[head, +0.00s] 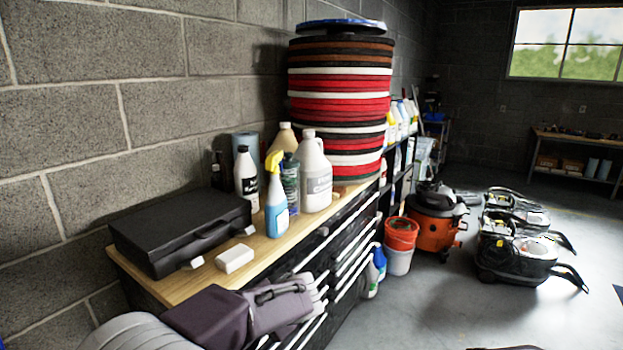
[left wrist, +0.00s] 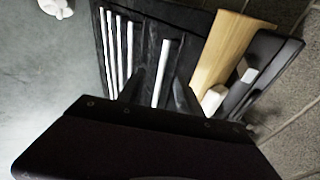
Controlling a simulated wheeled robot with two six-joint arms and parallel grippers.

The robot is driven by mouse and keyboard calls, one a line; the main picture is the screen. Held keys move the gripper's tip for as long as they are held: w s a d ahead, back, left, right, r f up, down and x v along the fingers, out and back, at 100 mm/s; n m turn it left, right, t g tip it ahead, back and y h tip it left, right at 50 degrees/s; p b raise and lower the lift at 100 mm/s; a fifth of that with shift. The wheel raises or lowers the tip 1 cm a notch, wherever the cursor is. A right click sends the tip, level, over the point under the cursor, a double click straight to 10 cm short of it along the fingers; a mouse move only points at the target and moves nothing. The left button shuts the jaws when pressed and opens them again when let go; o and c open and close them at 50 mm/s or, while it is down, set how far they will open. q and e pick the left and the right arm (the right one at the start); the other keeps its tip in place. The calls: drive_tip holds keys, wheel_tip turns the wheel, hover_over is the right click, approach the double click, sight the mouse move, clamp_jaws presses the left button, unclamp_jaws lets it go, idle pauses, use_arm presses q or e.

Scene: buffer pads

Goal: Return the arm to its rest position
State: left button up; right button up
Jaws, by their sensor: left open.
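My left arm comes in at the bottom left of the head view, and its gripper (head: 292,292) is in front of the dark cabinet, beside the front edge of the wooden top. In the left wrist view the two dark fingers of this gripper (left wrist: 158,92) are apart, with nothing seen between them, and point at the cabinet front with its white bars. A tall stack of red, black, white and brown pads (head: 338,95) stands on the far end of the wooden top, with a blue disc (head: 341,26) uppermost. My right gripper is not seen.
On the wooden top (head: 198,284) are a black case (head: 180,230), a white block (head: 235,259), a spray bottle (head: 276,205) and a white jug (head: 315,175). Buckets (head: 401,235), an orange vacuum (head: 434,222) and floor machines (head: 515,250) stand right. The floor at front right is mostly clear.

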use_arm(q)
drive_tip(key=s+a+f+n+g+h, duration=0.35)
drive_tip(key=s+f, duration=0.25)
drive_tip(key=s, duration=0.4)
drive_tip(key=s+a+f+n+g+h, duration=0.2)
drive_tip(key=s+f+n, duration=0.2)
drive_tip(key=s+f, duration=0.45)
wheel_tip(320, 180, up, 14)
drive_tip(key=s+p, duration=0.1)
drive_tip(key=p, duration=1.1)
drive_tip(key=shift+s+d+f+n, duration=0.2)
drive_tip(key=shift+s+n, duration=0.2)
drive_tip(key=shift+n, duration=0.05)
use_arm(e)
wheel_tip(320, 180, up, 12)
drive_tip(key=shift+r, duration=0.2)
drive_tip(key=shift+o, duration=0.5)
